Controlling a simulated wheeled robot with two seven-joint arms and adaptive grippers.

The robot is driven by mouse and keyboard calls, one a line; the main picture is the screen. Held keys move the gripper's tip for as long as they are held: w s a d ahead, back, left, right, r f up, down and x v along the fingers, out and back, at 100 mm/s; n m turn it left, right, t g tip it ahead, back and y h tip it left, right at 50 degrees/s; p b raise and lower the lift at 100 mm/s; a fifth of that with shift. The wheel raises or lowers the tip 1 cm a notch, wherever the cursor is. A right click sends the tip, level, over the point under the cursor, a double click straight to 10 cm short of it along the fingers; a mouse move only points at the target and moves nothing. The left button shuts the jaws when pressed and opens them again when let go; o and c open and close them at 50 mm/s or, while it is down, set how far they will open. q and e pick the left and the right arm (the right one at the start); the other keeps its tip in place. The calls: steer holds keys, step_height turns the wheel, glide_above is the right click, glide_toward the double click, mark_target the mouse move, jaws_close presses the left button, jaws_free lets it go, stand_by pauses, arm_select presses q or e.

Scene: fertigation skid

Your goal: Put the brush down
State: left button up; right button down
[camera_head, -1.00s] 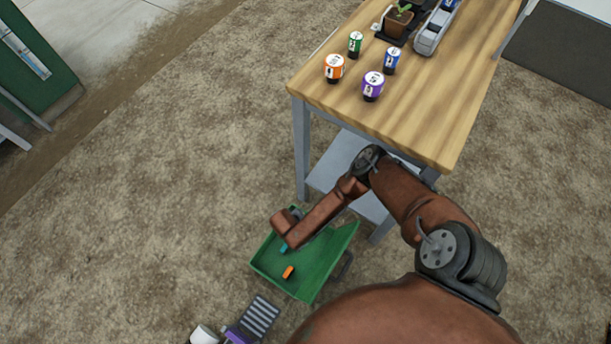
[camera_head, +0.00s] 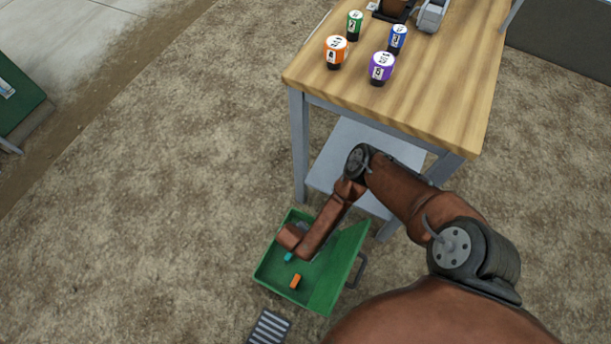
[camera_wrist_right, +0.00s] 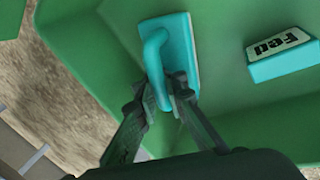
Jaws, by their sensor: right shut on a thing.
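The teal brush (camera_wrist_right: 183,48) with its looped handle (camera_wrist_right: 155,65) shows in the right wrist view. My right gripper (camera_wrist_right: 165,92) is shut on the handle. The brush is over or on the floor of the green tray (camera_head: 340,275); I cannot tell whether it touches. In the head view my right forearm reaches down into the tray and mostly hides the gripper. A small teal piece (camera_head: 288,256) shows beside the arm's end there; I cannot tell whether it is the brush. My left gripper is not in view.
A teal block labelled "Fed" (camera_wrist_right: 283,50) lies in the tray beside the brush. An orange block (camera_head: 295,282) is also in the tray. The wooden table (camera_head: 440,90) above bears several labelled bottles, including a purple one (camera_head: 381,68). A striped grey item (camera_head: 268,328) lies below the tray.

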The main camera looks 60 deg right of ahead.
steer(key=shift+r, duration=0.1)
steer(key=c, duration=2)
jaws_free()
steer(key=shift+f, duration=0.2)
steer(key=shift+a+r, duration=0.1)
steer(key=shift+r, duration=0.3)
steer(key=p+v, duration=0.5)
steer(key=v, duration=0.2)
steer(key=shift+w, duration=0.1)
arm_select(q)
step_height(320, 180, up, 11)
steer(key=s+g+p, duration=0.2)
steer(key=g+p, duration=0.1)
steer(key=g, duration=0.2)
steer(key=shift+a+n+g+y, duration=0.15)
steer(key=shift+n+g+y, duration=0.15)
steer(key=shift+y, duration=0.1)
arm_select(e)
steer(key=v, duration=0.4)
steer(key=shift+a+r, duration=0.1)
steer(key=shift+r, duration=0.15)
